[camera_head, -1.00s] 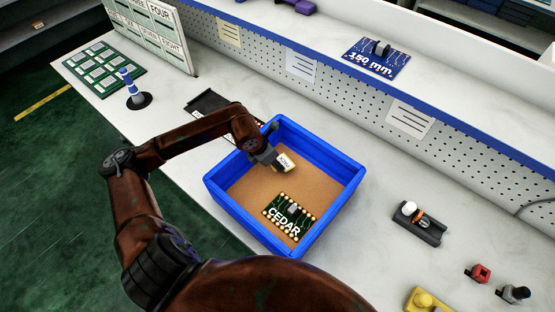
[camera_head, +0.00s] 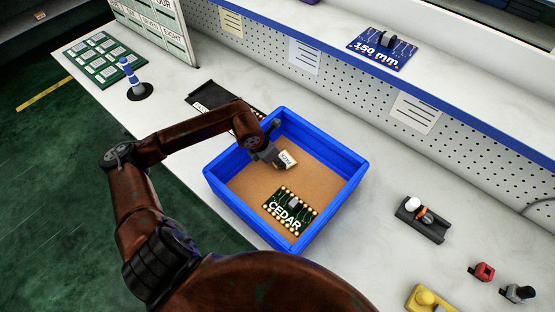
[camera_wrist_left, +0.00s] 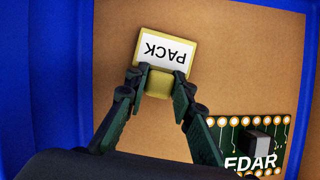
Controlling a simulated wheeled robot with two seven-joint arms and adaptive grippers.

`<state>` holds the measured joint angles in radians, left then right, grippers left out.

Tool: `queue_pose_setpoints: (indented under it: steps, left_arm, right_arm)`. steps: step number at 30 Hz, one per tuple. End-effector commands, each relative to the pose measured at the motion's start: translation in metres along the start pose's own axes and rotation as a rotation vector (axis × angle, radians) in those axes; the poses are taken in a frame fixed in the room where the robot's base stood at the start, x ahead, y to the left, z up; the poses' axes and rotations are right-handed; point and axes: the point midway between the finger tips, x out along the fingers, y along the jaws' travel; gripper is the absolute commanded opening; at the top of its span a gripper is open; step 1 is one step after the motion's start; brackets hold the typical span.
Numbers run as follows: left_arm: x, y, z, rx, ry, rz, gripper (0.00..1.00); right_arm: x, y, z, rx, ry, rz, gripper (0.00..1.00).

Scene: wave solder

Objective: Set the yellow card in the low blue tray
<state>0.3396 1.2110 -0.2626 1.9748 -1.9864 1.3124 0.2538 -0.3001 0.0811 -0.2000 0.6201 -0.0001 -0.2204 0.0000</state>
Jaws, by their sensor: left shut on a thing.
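The yellow card (camera_wrist_left: 165,52) has a white label reading PACK, upside down in the left wrist view. My left gripper (camera_wrist_left: 157,85) is shut on its near tab. In the head view the card (camera_head: 288,158) is inside the low blue tray (camera_head: 338,217), toward its back left part, over the brown floor. I cannot tell whether the card touches the floor. My left gripper (camera_head: 274,159) reaches in over the tray's left wall. My right gripper is not in view.
A green CEDAR board (camera_head: 290,208) lies in the tray's front part; it also shows in the left wrist view (camera_wrist_left: 250,140). A dark holder (camera_head: 215,101) stands behind the tray. A blue-white striped post (camera_head: 133,85) is at left. Small fixtures (camera_head: 421,219) sit at right.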

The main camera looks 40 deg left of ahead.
Motion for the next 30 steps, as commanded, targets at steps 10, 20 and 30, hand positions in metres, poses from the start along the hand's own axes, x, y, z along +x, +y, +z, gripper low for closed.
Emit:
queue_pose_setpoints:
  steps: [10,20,30]
  left_arm:
    - [0.0054,0.0,-0.0025,0.0,0.001,0.0,0.08]
    - [0.0072,0.0,-0.0032,0.0,0.0,0.0,0.31]
    - [0.0072,0.0,-0.0031,0.0,0.0,0.0,0.43]
  right_arm:
    - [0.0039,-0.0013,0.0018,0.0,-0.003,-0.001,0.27]
    - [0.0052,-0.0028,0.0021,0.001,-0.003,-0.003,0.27]
    - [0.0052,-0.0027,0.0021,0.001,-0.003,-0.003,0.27]
